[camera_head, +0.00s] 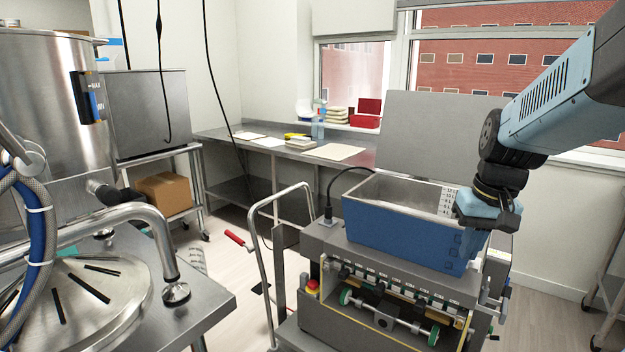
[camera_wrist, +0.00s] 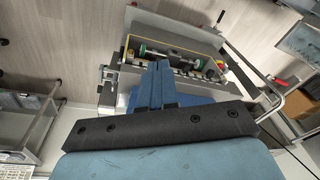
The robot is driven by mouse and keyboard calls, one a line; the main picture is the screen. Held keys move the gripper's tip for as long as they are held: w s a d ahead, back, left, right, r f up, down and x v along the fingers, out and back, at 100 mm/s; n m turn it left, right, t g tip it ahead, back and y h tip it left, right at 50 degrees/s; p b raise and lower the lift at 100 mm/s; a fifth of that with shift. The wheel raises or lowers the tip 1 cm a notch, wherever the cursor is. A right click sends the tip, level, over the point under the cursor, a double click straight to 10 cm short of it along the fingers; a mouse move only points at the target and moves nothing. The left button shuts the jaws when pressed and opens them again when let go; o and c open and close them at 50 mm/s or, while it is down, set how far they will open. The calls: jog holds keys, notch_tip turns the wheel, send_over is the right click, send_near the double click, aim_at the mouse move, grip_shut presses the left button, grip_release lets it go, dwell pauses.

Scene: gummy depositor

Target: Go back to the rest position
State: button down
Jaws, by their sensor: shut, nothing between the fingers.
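My gripper (camera_wrist: 162,70) shows in the wrist view with its two blue fingers pressed together and nothing between them. In the head view my gripper (camera_head: 484,210) hangs at the right, in front of the right end of the depositor's blue hopper (camera_head: 400,235). The grey and blue depositor (camera_head: 385,305) stands below, with its open-topped hopper, rollers and green wheels. I cannot tell whether my gripper touches the hopper. In the wrist view the depositor (camera_wrist: 205,52) lies beyond the fingertips, and the fingers hide part of it.
A push handle (camera_head: 262,255) rises left of the depositor. Open floor shows at the lower right.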

jog(key=s+a+r+n+t, duration=0.1)
jog(key=s+a+r+t, duration=0.3)
jog(key=s, duration=0.3)
jog(key=shift+a+r+h, duration=0.3)
jog(key=shift+a+r, duration=0.35)
